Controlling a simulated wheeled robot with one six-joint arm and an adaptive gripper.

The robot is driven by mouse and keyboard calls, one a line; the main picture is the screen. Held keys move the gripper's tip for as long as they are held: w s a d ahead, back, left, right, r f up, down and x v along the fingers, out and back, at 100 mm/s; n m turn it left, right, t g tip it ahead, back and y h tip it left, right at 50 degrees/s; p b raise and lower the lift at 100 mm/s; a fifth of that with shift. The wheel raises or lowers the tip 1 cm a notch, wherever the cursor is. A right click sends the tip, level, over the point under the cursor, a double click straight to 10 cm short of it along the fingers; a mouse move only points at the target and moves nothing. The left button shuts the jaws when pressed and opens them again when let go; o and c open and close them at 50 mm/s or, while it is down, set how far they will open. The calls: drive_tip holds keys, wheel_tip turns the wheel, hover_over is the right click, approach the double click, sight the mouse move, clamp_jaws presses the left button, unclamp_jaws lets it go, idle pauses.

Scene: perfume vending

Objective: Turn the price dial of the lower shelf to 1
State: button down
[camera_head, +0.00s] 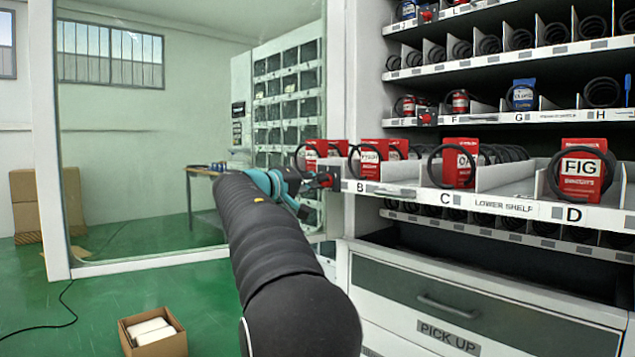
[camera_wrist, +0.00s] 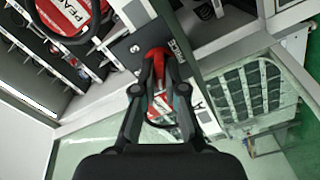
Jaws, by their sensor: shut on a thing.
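The lower shelf (camera_head: 500,206) is pulled out at the front of the machine, with slots B, C and D labelled. Its price dial (camera_wrist: 157,55) is a red knob on a dark plate (camera_wrist: 128,52) at the shelf's left end. My gripper (camera_head: 316,181) reaches that left end in the head view. In the wrist view my gripper (camera_wrist: 160,72) is shut on the red dial, one finger on each side. The fingers hide part of the knob. I cannot read its setting; the plate's lettering is tilted and small.
Red boxes stand behind black coils on the lower shelf, such as the FIG box (camera_head: 581,166). A drawer marked PICK UP (camera_head: 450,335) is below. A glass panel (camera_head: 140,150) stands left of the machine. An open carton (camera_head: 152,335) sits on the green floor.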

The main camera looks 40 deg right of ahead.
drive_tip(key=c, duration=1.2)
unclamp_jaws()
drive_tip(key=shift+c, duration=0.2)
drive_tip(key=a, duration=1.2)
drive_tip(key=shift+s, duration=0.45)
